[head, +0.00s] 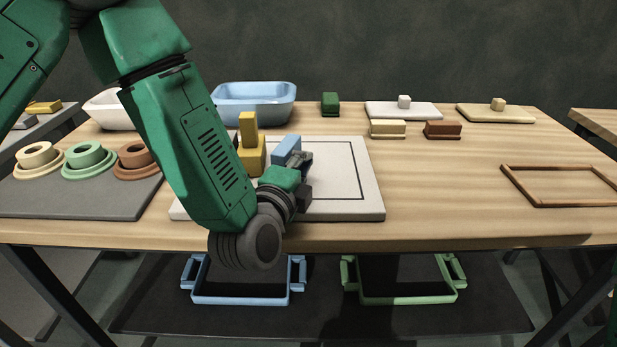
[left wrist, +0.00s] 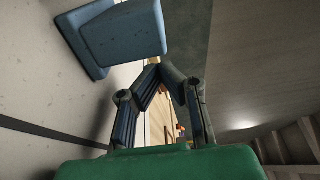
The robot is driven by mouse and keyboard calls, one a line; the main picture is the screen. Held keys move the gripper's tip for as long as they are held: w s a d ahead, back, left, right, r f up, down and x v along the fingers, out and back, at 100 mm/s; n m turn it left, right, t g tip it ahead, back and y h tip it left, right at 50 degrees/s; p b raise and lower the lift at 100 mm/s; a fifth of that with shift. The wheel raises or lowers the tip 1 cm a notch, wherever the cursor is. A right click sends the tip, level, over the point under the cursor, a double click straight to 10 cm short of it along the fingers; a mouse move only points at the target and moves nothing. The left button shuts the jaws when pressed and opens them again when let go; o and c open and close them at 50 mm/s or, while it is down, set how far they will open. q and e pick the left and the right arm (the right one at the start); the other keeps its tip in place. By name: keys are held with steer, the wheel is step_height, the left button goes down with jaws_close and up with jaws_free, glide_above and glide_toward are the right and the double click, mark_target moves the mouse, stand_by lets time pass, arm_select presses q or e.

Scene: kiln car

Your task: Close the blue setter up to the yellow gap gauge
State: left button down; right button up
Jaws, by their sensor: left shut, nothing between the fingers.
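The blue setter (head: 287,149) stands on the white slab (head: 350,208), partly hidden by my left gripper. The yellow gap gauge (head: 250,157) is a stepped block just left of it, its lower left hidden by my arm. A narrow gap seems to show between them; I cannot see their bases clearly. My left gripper (head: 304,160) is shut and empty at the right side of the setter. In the left wrist view the blue setter (left wrist: 124,32) is at the upper left, beside the closed fingertips (left wrist: 162,68); contact is unclear. My right gripper is not in view.
A blue basin (head: 254,104) and a green block (head: 330,103) stand behind the slab. Cream (head: 388,129) and brown (head: 442,130) blocks are to the right. Ringed pieces sit on a grey mat (head: 80,198) at left. The table between slab and wooden frame (head: 560,204) is clear.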

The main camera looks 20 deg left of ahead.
mark_target(283, 163)
arm_select(q)
steer(key=shift+w+a, duration=0.25)
steer(key=shift+a, duration=0.7)
steer(key=shift+w+a+p, duration=0.25)
steer(key=shift+a+p, duration=0.15)
steer(key=shift+a, duration=0.3)
steer(key=shift+w, duration=0.1)
